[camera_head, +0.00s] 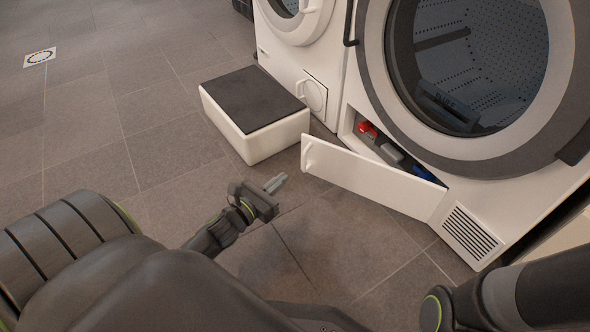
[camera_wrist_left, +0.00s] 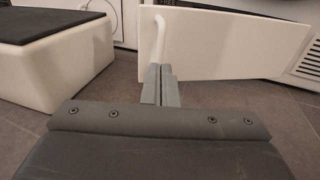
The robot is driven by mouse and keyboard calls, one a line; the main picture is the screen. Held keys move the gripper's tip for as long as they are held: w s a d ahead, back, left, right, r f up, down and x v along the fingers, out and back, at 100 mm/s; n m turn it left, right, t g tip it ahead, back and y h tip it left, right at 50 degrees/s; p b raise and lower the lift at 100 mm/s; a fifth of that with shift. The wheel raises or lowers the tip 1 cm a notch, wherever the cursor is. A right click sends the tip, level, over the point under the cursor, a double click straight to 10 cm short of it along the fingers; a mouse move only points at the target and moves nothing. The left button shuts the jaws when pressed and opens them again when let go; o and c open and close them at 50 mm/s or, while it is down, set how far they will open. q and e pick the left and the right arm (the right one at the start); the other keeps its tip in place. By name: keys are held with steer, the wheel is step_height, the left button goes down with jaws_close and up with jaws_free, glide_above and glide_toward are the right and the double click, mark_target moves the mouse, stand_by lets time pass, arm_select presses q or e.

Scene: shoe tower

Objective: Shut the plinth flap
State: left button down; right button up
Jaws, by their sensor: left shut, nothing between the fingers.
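The plinth flap (camera_head: 370,182) is a white panel at the base of the large washer. It stands ajar, hinged at its right end, with its left end swung out and a white handle (camera_head: 308,156) there. Behind it the plinth opening (camera_head: 362,133) shows. My left gripper (camera_head: 275,184) is shut and empty, low over the floor, just left of the flap's free end. In the left wrist view its fingers (camera_wrist_left: 160,85) point at the flap (camera_wrist_left: 215,42), just below the handle (camera_wrist_left: 158,38). I cannot tell whether they touch it. My right gripper is out of view.
Red, grey and blue items, including a red one (camera_head: 367,129), lie inside the opening. A white step with a dark top (camera_head: 255,140) stands left of the flap. A smaller machine (camera_head: 305,60) stands behind. The floor in front of the flap (camera_head: 320,235) is clear.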

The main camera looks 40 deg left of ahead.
arm_select(q)
steer(key=w, duration=0.6)
steer(key=shift+w+d, duration=0.25)
steer(key=shift+d, duration=0.1)
